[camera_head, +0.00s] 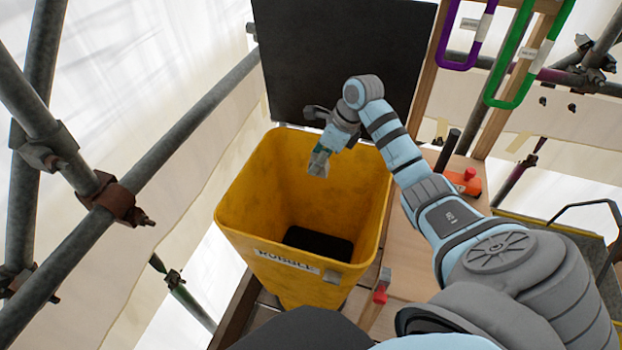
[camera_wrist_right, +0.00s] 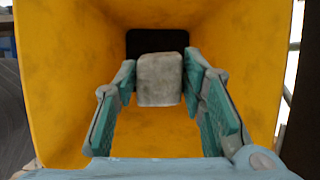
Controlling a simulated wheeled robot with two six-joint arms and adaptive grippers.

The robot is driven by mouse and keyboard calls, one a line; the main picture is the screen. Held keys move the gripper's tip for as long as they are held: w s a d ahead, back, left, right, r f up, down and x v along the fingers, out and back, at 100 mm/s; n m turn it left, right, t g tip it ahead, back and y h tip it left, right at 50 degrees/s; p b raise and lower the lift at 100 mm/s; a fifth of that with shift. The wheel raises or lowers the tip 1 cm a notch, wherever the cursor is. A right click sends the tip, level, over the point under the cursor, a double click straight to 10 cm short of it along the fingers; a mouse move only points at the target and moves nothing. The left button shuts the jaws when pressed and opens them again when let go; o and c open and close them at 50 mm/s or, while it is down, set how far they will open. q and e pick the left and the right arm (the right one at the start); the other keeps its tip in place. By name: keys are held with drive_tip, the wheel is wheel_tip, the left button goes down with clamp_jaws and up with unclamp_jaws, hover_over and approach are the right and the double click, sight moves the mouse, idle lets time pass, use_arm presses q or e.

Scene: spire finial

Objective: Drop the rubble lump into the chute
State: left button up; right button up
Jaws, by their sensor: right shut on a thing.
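The chute (camera_head: 243,225) is a yellow, wide-mouthed bin with a "RUBBLE" label on its front and a dark opening at the bottom. My right gripper (camera_head: 321,160) is over the chute mouth, pointing down. It is shut on the rubble lump (camera_wrist_right: 160,80), a grey, rounded block. In the right wrist view the lump sits between the green finger pads, with the yellow walls around it and the dark opening behind it. The lump also shows at the fingertips in the head view (camera_head: 318,168). My left gripper is not in view.
A dark panel (camera_head: 340,60) stands behind the chute. Scaffold tubes (camera_head: 150,170) run along the left. Green (camera_head: 522,75) and purple (camera_head: 463,50) loops hang at the upper right. An orange tool (camera_head: 465,182) lies on the wooden planks right of the chute.

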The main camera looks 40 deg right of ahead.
drive_tip(key=shift+w, duration=0.1)
drive_tip(key=o, duration=1.4)
drive_tip(key=v, duration=1.2)
drive_tip(key=shift+r, duration=0.1)
